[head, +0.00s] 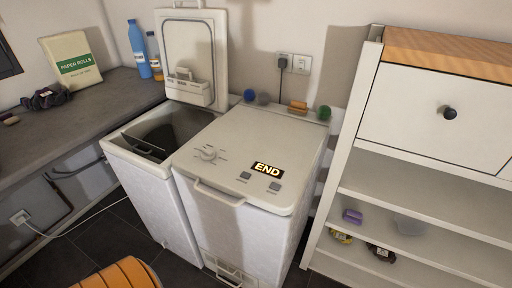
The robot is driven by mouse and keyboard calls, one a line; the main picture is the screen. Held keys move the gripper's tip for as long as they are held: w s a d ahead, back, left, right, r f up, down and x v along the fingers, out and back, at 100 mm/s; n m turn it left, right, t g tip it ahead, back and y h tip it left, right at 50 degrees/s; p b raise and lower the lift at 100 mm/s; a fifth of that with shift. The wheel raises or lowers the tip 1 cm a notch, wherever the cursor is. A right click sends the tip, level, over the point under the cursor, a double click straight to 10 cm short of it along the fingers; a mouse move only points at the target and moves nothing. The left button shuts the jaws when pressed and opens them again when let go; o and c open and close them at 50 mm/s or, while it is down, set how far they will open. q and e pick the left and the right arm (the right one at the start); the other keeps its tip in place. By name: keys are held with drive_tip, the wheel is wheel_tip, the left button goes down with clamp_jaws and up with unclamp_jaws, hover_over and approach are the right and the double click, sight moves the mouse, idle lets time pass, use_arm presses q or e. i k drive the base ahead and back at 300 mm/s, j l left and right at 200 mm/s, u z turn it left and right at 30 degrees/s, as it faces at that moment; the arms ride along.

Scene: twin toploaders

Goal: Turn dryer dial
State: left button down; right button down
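The closed toploader (245,160) stands in the middle of the head view and carries a round white dial (208,154) on the left of its top. Small marks surround the dial. A black label reading END (267,169) and two small grey buttons are to the dial's right. Beside it on the left is the second toploader (150,200), with its lid (192,55) raised and its dark drum opening showing. Which machine is the dryer is not labelled. Neither of my grippers is in view.
A white shelf unit (420,185) stands on the right. Small items sit along the closed machine's back edge. An orange striped object (118,274) is at the bottom left.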

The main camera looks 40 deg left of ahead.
sight(207, 155)
drive_tip(key=i+j+u, duration=0.1)
drive_tip(key=u, duration=1.35)
